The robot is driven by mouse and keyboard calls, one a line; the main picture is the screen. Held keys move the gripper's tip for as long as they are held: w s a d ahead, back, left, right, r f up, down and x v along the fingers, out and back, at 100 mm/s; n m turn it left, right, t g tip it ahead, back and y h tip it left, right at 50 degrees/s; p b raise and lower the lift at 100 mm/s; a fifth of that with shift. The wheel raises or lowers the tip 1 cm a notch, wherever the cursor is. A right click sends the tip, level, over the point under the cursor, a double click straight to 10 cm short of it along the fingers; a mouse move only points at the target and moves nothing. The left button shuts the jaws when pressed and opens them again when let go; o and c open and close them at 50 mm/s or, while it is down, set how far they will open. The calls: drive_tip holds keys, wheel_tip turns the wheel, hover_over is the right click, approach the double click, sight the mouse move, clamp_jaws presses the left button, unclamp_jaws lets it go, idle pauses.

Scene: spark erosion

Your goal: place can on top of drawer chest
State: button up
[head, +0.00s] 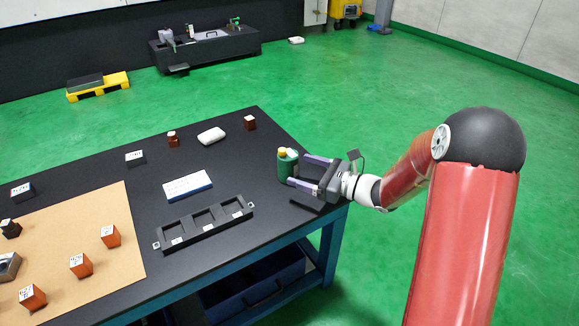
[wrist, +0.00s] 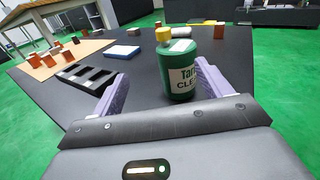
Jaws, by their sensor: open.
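The can (head: 284,167) is green with a yellow cap and stands upright near the right edge of the black tabletop. In the wrist view the can (wrist: 178,72) shows a white label with partly readable lettering. My gripper (head: 298,170) is open, low over the tabletop, with its fingers pointing at the can. In the wrist view the can shows between the fingers of my gripper (wrist: 160,76), closer to the right finger. I cannot tell whether any finger touches it. A blue drawer unit (head: 250,290) shows under the table; its top is mostly hidden by the tabletop.
On the black table (head: 240,150) lie a black three-pocket tray (head: 203,221), a blue-and-white box (head: 187,187), a white rounded item (head: 211,136) and several small blocks. Orange blocks stand on a brown mat (head: 120,275). A low dark bench (head: 205,47) stands far back on open green floor.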

sight(282, 158)
drive_tip(key=shift+w+f+m+t, duration=0.5)
drive_tip(key=shift+w+m, duration=0.1)
drive_tip(key=shift+w, duration=0.2)
drive_tip(key=shift+w+a+f, duration=0.1)
drive_tip(key=shift+w+a, duration=0.05)
drive_tip(key=shift+w, duration=0.15)
drive_tip(key=x, duration=0.7)
drive_tip(key=shift+w, duration=0.3)
drive_tip(key=c, duration=1.1)
drive_tip(key=shift+c, duration=1.1)
drive_tip(key=shift+r, duration=0.25)
